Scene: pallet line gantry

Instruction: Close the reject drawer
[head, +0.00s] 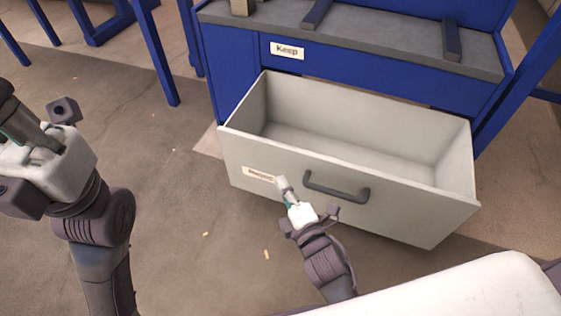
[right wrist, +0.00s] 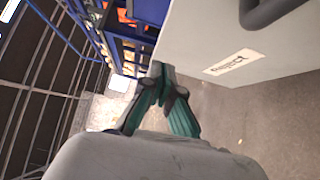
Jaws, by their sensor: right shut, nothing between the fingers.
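The reject drawer (head: 380,195) is a pale grey, empty box standing far out of the blue cabinet. Its front carries a dark bar handle (head: 337,188) and a pale label (head: 259,174). In the right wrist view the label (right wrist: 233,62) reads "Reject", and part of the handle (right wrist: 268,10) shows. My right gripper (head: 282,184) is shut and empty, in front of the drawer face between label and handle. Its fingertips (right wrist: 159,72) appear close to the face; I cannot tell whether they touch. My left gripper (head: 20,125) is at the left edge, its fingers not clearly shown.
The blue cabinet (head: 232,68) has a grey top and a "Keep" label (head: 287,50) above the drawer. Blue frame legs (head: 155,50) stand at the upper left, and a blue post (head: 520,75) at the right. The concrete floor (head: 180,215) is open left of the drawer.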

